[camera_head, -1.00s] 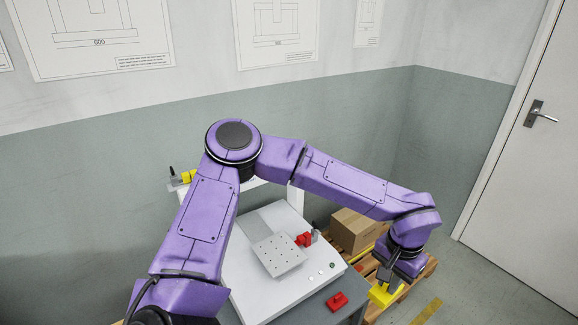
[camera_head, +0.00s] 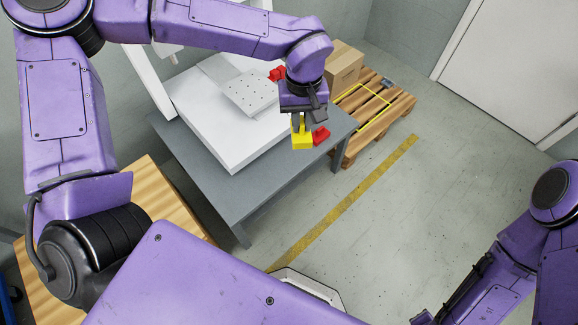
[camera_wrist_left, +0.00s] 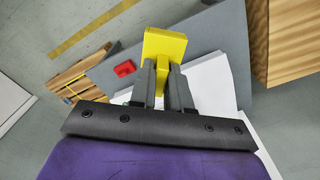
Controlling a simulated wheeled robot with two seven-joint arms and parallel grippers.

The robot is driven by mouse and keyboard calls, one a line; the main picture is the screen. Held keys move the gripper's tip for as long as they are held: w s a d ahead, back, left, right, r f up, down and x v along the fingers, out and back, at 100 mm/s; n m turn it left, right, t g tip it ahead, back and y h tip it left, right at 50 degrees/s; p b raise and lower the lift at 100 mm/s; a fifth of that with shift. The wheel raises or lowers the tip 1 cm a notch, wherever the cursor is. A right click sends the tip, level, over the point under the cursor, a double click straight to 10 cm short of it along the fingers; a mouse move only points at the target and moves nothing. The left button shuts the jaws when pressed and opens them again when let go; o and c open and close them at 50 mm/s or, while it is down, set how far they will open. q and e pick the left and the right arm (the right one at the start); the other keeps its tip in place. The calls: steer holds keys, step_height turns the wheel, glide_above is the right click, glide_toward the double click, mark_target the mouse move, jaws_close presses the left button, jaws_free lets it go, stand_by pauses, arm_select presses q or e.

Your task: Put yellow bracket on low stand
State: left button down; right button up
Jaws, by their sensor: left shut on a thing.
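The yellow bracket (camera_head: 301,140) is in my left gripper (camera_head: 302,118), in the air in front of the red piece at the grey table's right end. In the left wrist view the bracket (camera_wrist_left: 165,44) sticks out beyond the fingers of my left gripper (camera_wrist_left: 163,78), which are shut on its narrow part. A low wood-topped stand (camera_head: 150,178) shows at the lower left, partly hidden by my arm and body. I cannot tell for sure that it is the low stand. My right arm shows at the lower right; its gripper is not in view.
The grey table (camera_head: 245,196) carries a white machine base (camera_head: 190,105) with a perforated plate (camera_head: 250,92). A red piece (camera_head: 320,135) lies near its right end. A pallet (camera_head: 385,115) with a cardboard box (camera_head: 344,66) stands behind. The floor at right is clear.

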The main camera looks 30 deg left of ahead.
arm_select(q)
step_height(320, 180, down, 16)
steer(key=s+d+n+b, duration=0.2)
steer(key=n+b, duration=0.5)
steer(key=b, duration=0.7)
steer(key=shift+n, duration=0.3)
steer(key=a+f+b, duration=0.1)
steer(key=a+f, duration=0.2)
steer(key=a, duration=0.1)
steer(key=a+f+b, duration=0.2)
steer(key=a+f, duration=0.1)
steer(key=a, duration=0.1)
steer(key=w+a+f+b, duration=0.1)
steer(key=a+f+b, duration=0.1)
steer(key=a+f, duration=0.1)
steer(key=shift+a, duration=0.7)
steer(key=shift+a+f+b, duration=0.25)
steer(key=shift+f+b, duration=0.05)
steer(key=f, duration=0.1)
steer(key=f+b, duration=0.1)
steer(key=f, duration=0.1)
steer(key=shift+a, duration=0.3)
steer(key=shift+f+b, duration=0.35)
steer(key=shift+r, duration=0.15)
arm_select(e)
step_height(320, 180, down, 25)
steer(key=shift+r, duration=0.2)
steer(key=shift+s, duration=0.1)
